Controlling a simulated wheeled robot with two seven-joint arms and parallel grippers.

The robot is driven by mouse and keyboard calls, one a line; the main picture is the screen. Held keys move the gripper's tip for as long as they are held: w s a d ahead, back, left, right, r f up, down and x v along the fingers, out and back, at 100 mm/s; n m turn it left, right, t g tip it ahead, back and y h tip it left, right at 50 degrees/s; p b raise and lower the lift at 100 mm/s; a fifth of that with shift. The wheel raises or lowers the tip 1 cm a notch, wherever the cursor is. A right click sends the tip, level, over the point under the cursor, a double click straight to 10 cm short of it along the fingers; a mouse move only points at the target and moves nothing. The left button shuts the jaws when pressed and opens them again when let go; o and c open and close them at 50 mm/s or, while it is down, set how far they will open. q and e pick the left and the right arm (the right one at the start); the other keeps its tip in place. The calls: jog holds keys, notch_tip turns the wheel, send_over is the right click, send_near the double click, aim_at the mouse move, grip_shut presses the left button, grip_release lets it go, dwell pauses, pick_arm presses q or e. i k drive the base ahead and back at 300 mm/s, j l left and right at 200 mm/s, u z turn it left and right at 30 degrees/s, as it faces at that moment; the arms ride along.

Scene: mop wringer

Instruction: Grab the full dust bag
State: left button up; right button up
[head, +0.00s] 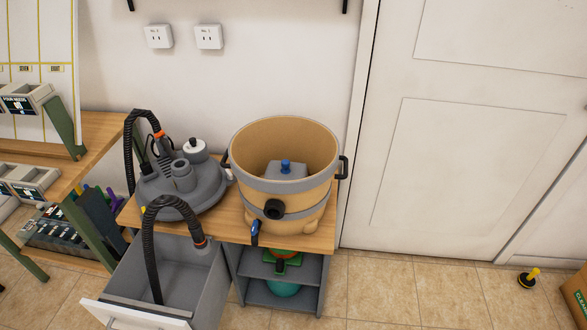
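A tan drum (262,150) with a grey band and black side handles stands open on the wooden bench top. Inside it is a grey block (286,174) with a blue piece on top; this may be the full dust bag, but I cannot tell for sure. The drum's front wall hides the lower part of its inside. A round grey vacuum lid (208,199) with a white-capped knob sits on the bench to the left of the drum. Neither of my grippers is in view.
An open grey drawer (188,278) juts out below the bench, with a black ribbed hose (151,250) reaching into it. A shelf unit (311,282) stands under the drum. A small black-and-yellow item (529,278) and a box (575,298) are on the floor at right.

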aim_at(284, 170)
jog(key=i+l+u, duration=0.1)
jog(key=l, duration=0.25)
jog(key=i+l+u, duration=0.1)
jog(key=l, duration=0.3)
jog(key=i+l+u, duration=0.1)
jog(key=l, duration=0.3)
jog(key=i+l+u, duration=0.1)
jog(key=i+l, duration=0.15)
jog(key=l, duration=0.15)
